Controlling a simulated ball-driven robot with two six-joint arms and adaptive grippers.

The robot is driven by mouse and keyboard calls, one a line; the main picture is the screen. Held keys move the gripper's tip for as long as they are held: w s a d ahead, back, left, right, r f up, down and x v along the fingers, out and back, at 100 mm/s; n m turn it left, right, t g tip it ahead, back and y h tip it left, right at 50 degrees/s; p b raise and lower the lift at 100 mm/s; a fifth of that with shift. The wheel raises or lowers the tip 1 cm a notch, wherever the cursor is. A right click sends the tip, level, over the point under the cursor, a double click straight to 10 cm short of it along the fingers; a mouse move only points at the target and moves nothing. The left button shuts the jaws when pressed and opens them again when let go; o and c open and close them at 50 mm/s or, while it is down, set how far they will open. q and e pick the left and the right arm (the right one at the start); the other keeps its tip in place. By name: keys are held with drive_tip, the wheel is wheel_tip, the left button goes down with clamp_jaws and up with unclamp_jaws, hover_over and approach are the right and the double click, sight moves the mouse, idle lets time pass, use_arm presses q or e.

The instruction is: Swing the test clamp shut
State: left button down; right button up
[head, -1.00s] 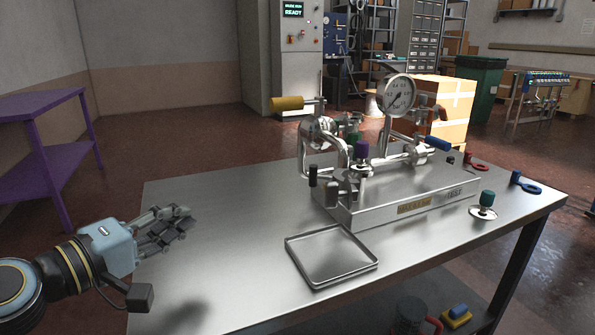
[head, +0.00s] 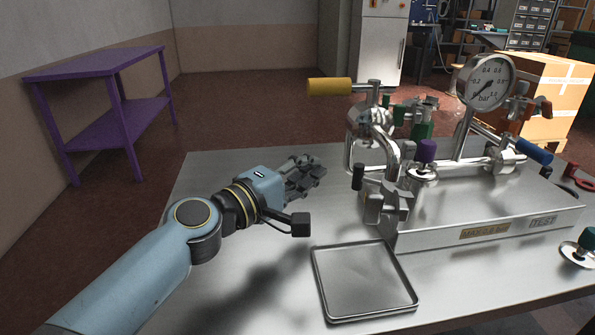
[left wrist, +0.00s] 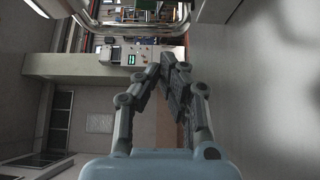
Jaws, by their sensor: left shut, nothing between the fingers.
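My right gripper is not in view.
A shallow metal tray (head: 316,274) lies in front of the rig. A yellow handle (head: 329,87) juts left from the rig above my left gripper; a blue handle (head: 534,151) juts right. The table's left part (head: 222,170) is clear. A purple shelf (head: 100,62) stands beyond.

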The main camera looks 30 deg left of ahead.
use_arm(q)
drive_tip(key=w+d, duration=0.1)
drive_tip(key=d, duration=0.1)
drive_tip(key=w+d, duration=0.1)
drive_tip(key=shift+d+p, duration=0.35)
drive_tip(key=shift+d, duration=0.05)
drive_tip(key=shift+s+d, duration=0.25)
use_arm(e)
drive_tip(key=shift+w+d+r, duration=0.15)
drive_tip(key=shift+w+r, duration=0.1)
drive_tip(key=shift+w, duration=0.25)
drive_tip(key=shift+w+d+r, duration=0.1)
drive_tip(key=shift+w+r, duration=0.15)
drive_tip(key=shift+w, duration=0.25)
